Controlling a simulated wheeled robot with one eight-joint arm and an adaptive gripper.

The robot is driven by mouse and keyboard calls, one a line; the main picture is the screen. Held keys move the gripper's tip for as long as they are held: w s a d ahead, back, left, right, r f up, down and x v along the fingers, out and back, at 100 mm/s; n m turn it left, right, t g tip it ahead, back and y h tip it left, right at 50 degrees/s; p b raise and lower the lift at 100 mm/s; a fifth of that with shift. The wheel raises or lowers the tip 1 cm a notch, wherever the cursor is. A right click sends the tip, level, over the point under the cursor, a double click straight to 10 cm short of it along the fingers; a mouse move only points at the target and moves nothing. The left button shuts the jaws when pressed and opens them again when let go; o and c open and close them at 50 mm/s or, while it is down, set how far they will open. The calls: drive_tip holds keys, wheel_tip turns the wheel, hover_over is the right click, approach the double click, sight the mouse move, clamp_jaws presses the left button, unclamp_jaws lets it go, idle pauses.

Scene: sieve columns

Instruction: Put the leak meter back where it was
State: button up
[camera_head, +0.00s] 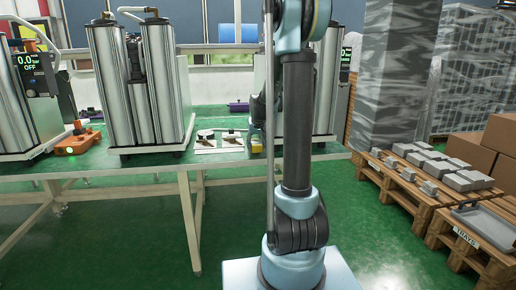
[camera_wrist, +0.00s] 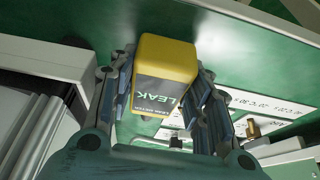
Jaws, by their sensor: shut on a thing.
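The leak meter (camera_wrist: 166,62) is a yellow block with a dark face marked LEAK. In the wrist view it sits between the two fingers of my gripper (camera_wrist: 165,88), which is shut on it. In the head view a small yellow part of the leak meter (camera_head: 257,147) shows low behind my arm, over the green bench top near its front edge. My gripper (camera_head: 257,128) is partly hidden by my arm there. I cannot tell whether the meter touches the bench.
The green bench (camera_head: 100,172) holds tall silver columns (camera_head: 123,85) at left and another (camera_head: 325,80) behind my arm. White printed sheets (camera_head: 205,141) with small parts lie left of the meter. An orange tool (camera_head: 77,143) lies farther left. Pallets stand at right.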

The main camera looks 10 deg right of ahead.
drive_tip(key=shift+f, duration=0.2)
drive_tip(key=shift+f, duration=0.6)
drive_tip(key=o, duration=0.9)
drive_tip(key=shift+r, duration=0.1)
